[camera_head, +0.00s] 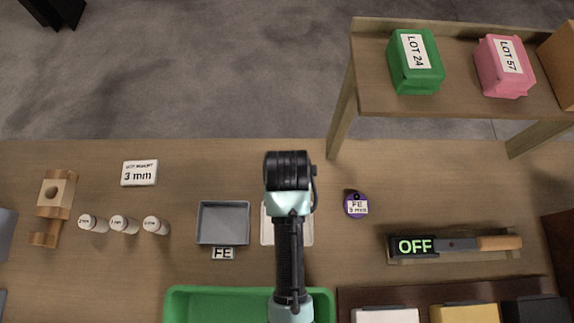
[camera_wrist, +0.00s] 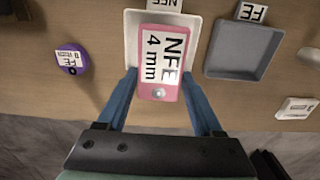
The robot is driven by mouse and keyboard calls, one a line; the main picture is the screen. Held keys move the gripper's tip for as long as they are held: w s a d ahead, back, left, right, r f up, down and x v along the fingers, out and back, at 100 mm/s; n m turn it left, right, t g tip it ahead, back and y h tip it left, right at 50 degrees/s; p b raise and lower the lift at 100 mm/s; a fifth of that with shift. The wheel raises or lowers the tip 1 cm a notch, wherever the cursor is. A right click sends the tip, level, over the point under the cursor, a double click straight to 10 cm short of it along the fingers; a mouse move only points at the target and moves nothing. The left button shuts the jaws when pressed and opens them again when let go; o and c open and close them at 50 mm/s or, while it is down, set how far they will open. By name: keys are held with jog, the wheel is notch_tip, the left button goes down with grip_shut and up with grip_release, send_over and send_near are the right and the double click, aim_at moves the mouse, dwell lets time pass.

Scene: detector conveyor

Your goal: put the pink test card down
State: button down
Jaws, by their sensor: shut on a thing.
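The pink test card (camera_wrist: 160,62), marked "NFE 4 mm", is between the fingers of my gripper (camera_wrist: 160,76) in the wrist view. My gripper is shut on it. The card appears over the white tray (camera_wrist: 132,50) and overhangs the tray's edge nearest my gripper in that view. I cannot tell whether it touches the tray. The tray's label (camera_wrist: 162,4) reads NFE. In the head view, my arm covers the card, my fingers and much of the white tray (camera_head: 307,236).
A grey tray (camera_head: 223,222) labelled FE stands left of the white tray. A purple round FE piece (camera_head: 355,204) lies to the right. A green bin (camera_head: 200,302) is in front. A detector wand (camera_head: 450,245) showing OFF, white cylinders (camera_head: 124,224) and a "3 mm" card (camera_head: 139,173) lie farther off.

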jog(key=f, duration=0.5)
jog(key=shift+s, duration=0.35)
jog(key=shift+w+f+p, duration=0.15)
jog(key=shift+f+p, duration=0.2)
jog(key=shift+f, duration=2.05)
jog(key=shift+c, duration=0.2)
grip_release()
jog(key=shift+f, duration=0.1)
